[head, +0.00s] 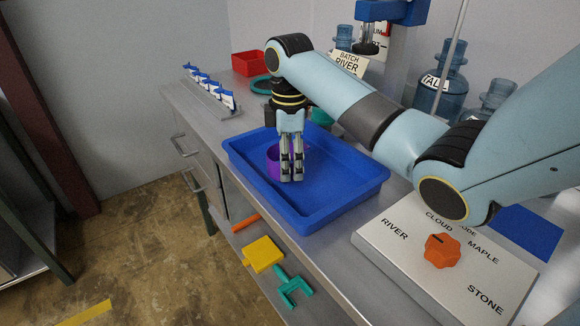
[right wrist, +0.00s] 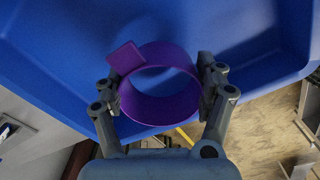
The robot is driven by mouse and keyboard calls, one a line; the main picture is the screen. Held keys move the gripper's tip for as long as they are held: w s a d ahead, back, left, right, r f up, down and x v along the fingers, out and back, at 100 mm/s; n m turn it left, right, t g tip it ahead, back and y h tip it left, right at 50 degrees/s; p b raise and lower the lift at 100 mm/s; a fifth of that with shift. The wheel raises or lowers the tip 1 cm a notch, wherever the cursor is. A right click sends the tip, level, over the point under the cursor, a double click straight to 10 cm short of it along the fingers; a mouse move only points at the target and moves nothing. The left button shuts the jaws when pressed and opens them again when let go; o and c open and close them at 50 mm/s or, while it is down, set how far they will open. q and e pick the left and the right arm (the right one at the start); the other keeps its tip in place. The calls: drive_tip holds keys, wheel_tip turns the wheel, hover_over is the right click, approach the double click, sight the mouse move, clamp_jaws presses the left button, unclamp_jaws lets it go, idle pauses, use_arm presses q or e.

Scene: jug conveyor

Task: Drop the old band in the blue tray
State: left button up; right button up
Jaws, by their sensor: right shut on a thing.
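The old band is a purple ring with a small tab (right wrist: 160,85). In the head view it shows as a purple shape (head: 273,158) partly hidden behind my right gripper (head: 291,178). My right gripper comes down over the blue tray (head: 340,205), and its fingers are shut on the band. In the right wrist view a finger stands on each side of the band (right wrist: 160,92), with the blue tray (right wrist: 50,60) behind it. I cannot tell whether the band touches the tray floor. My left gripper is not in view.
A panel with an orange knob (head: 442,250) stands at the front right of the bench. A red bin (head: 249,64) and a rack of blue-and-white tags (head: 212,88) are at the back left. Blue jugs (head: 441,80) stand at the back right. A shelf below holds a yellow piece (head: 262,254).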

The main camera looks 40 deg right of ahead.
wheel_tip(320, 180, down, 2)
drive_tip(key=shift+d+f, duration=0.1)
drive_tip(key=shift+f, duration=0.2)
drive_tip(key=o, duration=0.9)
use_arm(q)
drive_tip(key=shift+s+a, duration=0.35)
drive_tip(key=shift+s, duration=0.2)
use_arm(e)
drive_tip(key=shift+o, duration=0.2)
wheel_tip(320, 180, up, 7)
drive_tip(key=shift+r, duration=0.1)
use_arm(q)
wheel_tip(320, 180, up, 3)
drive_tip(key=p, duration=0.2)
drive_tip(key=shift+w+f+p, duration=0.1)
drive_tip(key=shift+p, duration=0.25)
use_arm(e)
wheel_tip(320, 180, up, 5)
drive_tip(key=shift+r, duration=0.1)
